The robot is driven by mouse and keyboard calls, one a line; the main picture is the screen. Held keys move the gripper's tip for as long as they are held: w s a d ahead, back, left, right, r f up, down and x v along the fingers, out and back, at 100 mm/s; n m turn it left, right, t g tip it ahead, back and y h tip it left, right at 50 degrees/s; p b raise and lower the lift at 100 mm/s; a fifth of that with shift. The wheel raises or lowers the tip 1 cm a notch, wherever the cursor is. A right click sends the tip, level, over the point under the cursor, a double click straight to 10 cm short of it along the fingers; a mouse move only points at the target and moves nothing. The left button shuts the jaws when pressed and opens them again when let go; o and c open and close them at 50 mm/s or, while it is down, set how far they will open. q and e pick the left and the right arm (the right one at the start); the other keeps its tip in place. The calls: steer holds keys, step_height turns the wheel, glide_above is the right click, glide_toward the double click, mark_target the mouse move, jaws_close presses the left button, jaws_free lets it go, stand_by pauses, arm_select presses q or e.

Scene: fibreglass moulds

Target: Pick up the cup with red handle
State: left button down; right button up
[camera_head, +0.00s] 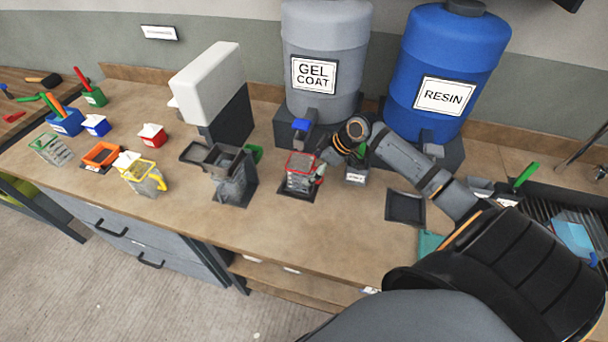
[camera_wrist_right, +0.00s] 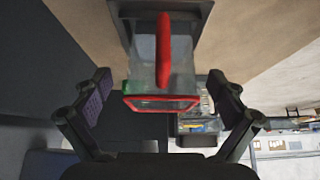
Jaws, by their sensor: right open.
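The cup with the red handle (camera_head: 300,178) is clear with a red rim and stands upright on a dark square pad on the bench, in front of the gel coat barrel. In the right wrist view the cup (camera_wrist_right: 162,65) shows its red handle and red rim between the two fingers. My right gripper (camera_head: 325,168) is beside the cup in the head view, and its fingers (camera_wrist_right: 162,100) are spread on either side of the cup, apart from it. My left gripper is not in view.
The grey gel coat barrel (camera_head: 325,55) and blue resin barrel (camera_head: 447,70) stand behind. A yellow-rimmed cup (camera_head: 144,178) is further left. An empty dark pad (camera_head: 405,208) lies to the right. The front bench edge is near.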

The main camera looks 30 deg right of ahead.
steer(key=x, duration=0.3)
steer(key=shift+w+a+f, duration=0.1)
steer(key=shift+a, duration=0.15)
steer(key=shift+d, duration=0.1)
steer(key=c, duration=1.4)
